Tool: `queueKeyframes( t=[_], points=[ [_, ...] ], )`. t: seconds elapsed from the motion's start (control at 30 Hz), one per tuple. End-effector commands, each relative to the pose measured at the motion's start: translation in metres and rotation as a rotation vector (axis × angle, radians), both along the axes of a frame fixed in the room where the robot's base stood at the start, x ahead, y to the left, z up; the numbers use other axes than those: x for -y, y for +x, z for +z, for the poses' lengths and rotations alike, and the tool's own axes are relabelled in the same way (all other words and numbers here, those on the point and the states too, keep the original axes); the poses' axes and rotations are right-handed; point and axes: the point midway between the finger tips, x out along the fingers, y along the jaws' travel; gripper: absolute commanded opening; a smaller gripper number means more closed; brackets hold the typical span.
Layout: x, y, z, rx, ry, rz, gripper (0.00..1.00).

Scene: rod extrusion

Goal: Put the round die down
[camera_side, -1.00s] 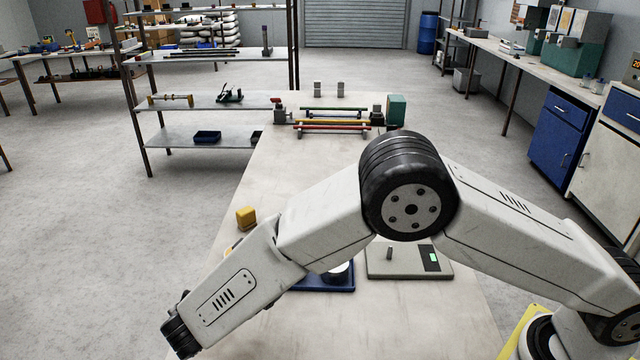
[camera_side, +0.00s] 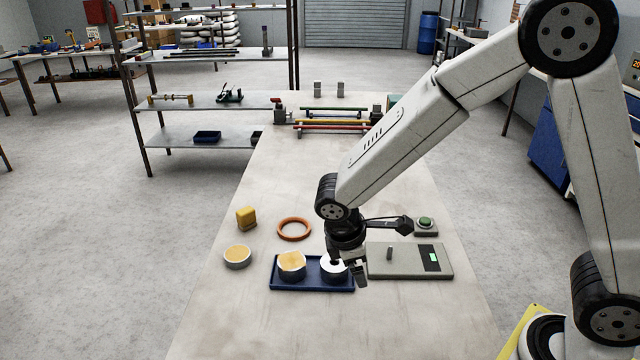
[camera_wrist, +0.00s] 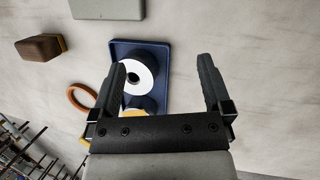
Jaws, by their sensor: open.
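The round die (camera_side: 331,266) appears to be the dark cylinder with a white face and a centre hole. It sits at the right end of the blue tray (camera_side: 283,287), beside a second dark piece with a tan top (camera_side: 291,262). In the wrist view the die (camera_wrist: 146,74) lies by my left finger, which covers part of its edge. My gripper (camera_wrist: 162,68) is open, and its right finger is well clear of the die. In the side view my gripper (camera_side: 349,266) is at the tray's right end, partly in front of the die. I cannot tell whether a finger touches it.
The table's front is clear.

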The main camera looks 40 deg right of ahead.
Motion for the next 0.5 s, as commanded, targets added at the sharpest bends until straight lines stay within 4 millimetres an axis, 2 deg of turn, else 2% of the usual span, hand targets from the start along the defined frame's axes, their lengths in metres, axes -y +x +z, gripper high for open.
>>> queueKeyframes(
  t=[0.03, 0.3, 0.5],
  points=[
    [0.01, -0.009, 0.003, 0.035, 0.051, -0.09, 1.0],
    [0.041, -0.049, 0.014, 0.245, 0.284, -0.557, 1.0],
    [0.056, -0.066, 0.018, 0.362, 0.376, -0.793, 1.0]
  ],
)
